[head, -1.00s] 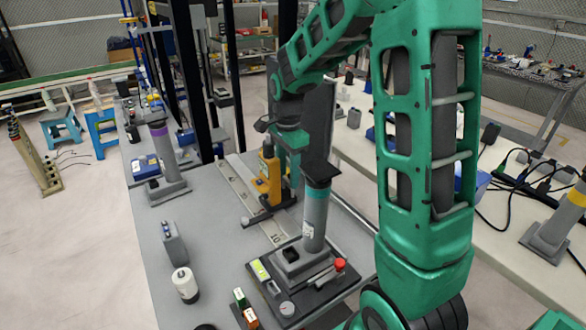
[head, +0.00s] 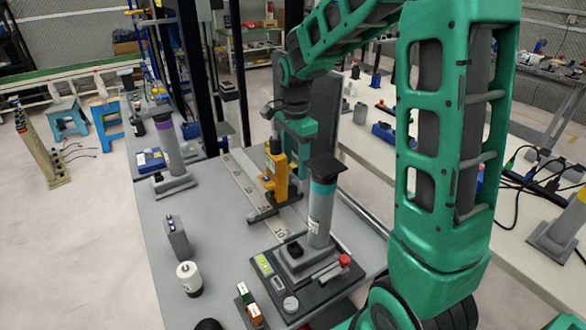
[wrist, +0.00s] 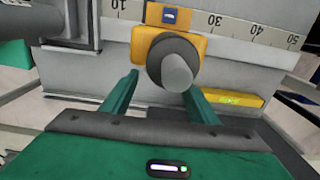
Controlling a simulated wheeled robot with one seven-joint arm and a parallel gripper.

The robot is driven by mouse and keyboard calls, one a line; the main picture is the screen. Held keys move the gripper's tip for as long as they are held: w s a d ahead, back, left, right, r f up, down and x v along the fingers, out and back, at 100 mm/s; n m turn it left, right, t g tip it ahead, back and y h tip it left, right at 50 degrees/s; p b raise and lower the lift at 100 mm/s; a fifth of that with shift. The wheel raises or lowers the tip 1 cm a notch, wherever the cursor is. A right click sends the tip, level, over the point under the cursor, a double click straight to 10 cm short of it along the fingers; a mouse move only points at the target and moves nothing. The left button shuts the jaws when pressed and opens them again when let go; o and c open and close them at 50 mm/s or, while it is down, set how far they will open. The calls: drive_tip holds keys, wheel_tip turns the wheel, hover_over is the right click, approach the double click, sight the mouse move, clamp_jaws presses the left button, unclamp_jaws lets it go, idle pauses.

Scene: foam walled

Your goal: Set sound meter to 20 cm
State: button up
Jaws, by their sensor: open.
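The yellow sound meter (head: 275,174) with a dark tip stands upright on a dark slider across the numbered scale (head: 246,181) on the grey table. In the wrist view, the meter (wrist: 144,47) stands between the 10 and 30 marks of the scale (wrist: 235,28) and hides the marks between them. Its round dark tip points toward the camera. My green gripper (head: 296,150) is beside the meter's upper part. In the wrist view, the open fingers of my gripper (wrist: 160,88) lie on either side of the meter's tip. Contact cannot be told.
A grey cylinder on a stand (head: 318,215) with a dark top is close in front of the meter, on a black control panel with a red button (head: 345,260). A dark upright panel (head: 336,115) stands behind my gripper.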

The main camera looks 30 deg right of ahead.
wheel_tip(320, 180, up, 8)
drive_tip(key=shift+r, duration=0.25)
idle(0.5)
drive_tip(key=s+d+f+n, duration=0.1)
drive_tip(key=s+d+n, duration=0.1)
drive_tip(key=s, duration=0.8)
drive_tip(key=s+d+f+n, duration=0.2)
drive_tip(key=s+n, duration=0.3)
drive_tip(key=s, duration=0.5)
drive_tip(key=s+d+f+n, duration=0.1)
drive_tip(key=s+d+n, duration=0.2)
drive_tip(key=s, duration=0.7)
drive_tip(key=shift+d+f+n, duration=0.3)
drive_tip(key=shift+d+n, duration=0.1)
drive_tip(key=shift+d, duration=0.2)
drive_tip(key=shift+w+f, duration=0.25)
drive_tip(key=shift+w, duration=0.35)
